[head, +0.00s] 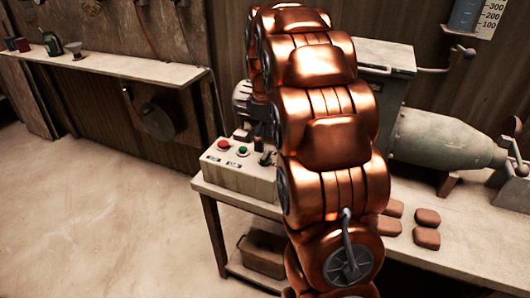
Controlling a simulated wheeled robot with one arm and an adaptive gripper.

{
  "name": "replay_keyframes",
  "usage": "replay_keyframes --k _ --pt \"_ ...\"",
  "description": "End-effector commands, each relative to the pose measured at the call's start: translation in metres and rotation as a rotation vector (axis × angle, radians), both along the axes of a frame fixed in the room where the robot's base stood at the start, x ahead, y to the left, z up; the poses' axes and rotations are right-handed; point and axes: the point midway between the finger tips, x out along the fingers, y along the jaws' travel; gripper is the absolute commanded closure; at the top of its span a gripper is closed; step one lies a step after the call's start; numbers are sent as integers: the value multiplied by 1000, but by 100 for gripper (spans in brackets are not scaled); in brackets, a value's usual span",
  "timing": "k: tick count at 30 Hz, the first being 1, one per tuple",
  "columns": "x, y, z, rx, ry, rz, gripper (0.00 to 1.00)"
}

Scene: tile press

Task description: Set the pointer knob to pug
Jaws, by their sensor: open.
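The control box (238,172) is a pale box at the left end of the workbench, with a red button, a green button and small dark labels on its top. A small dark pointer knob (265,158) appears to stand at the box's right end, partly hidden by my copper arm. Its pointing direction and the label words are too small to read. My gripper (265,138) shows only as small dark parts beside the arm, just above the knob. Most of it is hidden behind the arm. I cannot tell whether it touches the knob.
A grey-green machine (440,138) stands on the workbench (455,215) at right. Several reddish-brown tiles (427,238) lie in front of it. A grey ribbed part (242,103) is behind the box. The floor at left is clear.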

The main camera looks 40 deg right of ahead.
Motion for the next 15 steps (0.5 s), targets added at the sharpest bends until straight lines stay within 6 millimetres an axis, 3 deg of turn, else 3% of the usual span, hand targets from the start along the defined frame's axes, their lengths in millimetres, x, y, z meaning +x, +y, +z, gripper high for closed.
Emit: replay_keyframes --k 9,15 --pt "-1 0 -44 3 4 -1 25" --pt "-1 0 -52 3 2 -1 25"
